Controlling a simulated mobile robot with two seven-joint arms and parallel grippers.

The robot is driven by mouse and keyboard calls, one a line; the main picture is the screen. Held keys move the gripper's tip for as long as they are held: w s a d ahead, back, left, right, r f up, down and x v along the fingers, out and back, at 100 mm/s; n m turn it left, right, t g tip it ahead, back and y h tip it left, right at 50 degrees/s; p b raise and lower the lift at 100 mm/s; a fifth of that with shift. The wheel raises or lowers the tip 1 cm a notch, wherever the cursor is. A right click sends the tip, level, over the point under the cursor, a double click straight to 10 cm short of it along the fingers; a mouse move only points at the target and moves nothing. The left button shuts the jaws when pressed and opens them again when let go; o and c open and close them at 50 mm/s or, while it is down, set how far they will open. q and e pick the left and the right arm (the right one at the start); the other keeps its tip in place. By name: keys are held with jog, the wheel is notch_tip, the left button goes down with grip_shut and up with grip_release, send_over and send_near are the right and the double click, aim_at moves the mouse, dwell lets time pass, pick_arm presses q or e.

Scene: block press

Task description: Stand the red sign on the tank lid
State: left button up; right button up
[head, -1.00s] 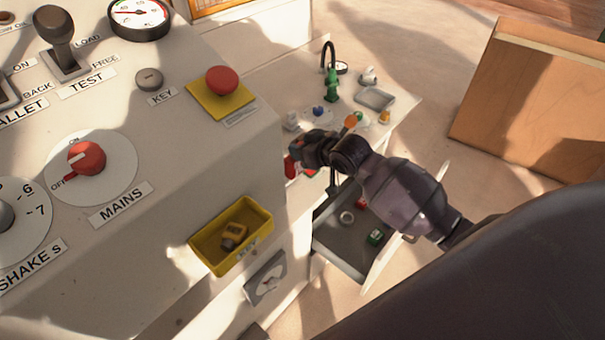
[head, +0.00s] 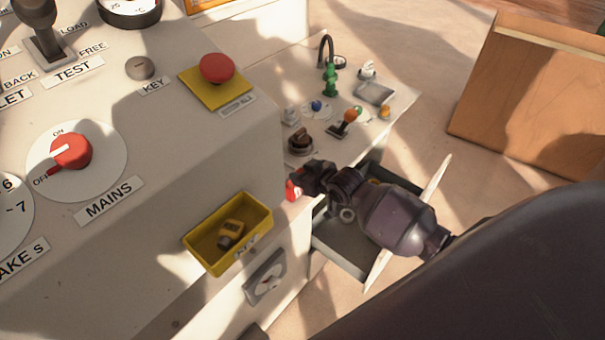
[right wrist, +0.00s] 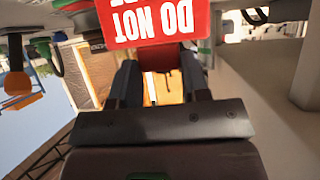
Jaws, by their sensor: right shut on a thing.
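The red sign (right wrist: 155,22) shows large in the right wrist view, with white "DO NOT" lettering upside down. My right gripper (right wrist: 158,88) is shut on it, its two dark fingers either side of the sign's lower red part. In the head view the right gripper (head: 306,180) is beside the console's right side, above the bench's near edge. Only a small red piece of the sign (head: 292,189) shows there. A dark round fitting with a raised knob (head: 300,143) sits on the bench just beyond the gripper; I cannot tell whether it is the tank lid. My left gripper is not in view.
The console (head: 150,170) with a red mains switch (head: 71,151) fills the left. A yellow key tray (head: 205,249) hangs on its side. An open drawer (head: 335,250) lies below my right arm. An orange-topped lever (head: 350,117) and green tap (head: 331,80) stand on the bench.

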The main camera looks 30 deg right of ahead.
jog(key=o, duration=1.2)
jog(key=shift+r, duration=0.2)
jog(key=p+v, duration=0.2)
jog(key=v, duration=1)
jog(key=s+a+f+h, duration=0.1)
jog(key=s+f, duration=0.3)
jog(key=s, duration=0.4)
jog(key=s+a+f+m+h, duration=0.1)
jog(key=s+a+f, duration=0.2)
jog(key=s, duration=0.6)
notch_tip(320, 180, down, 3)
jog(key=shift+s+a+r+m+g+h, duration=0.2)
jog(key=shift+a+m+g+h, duration=0.1)
jog(key=shift+a+g+h, duration=0.1)
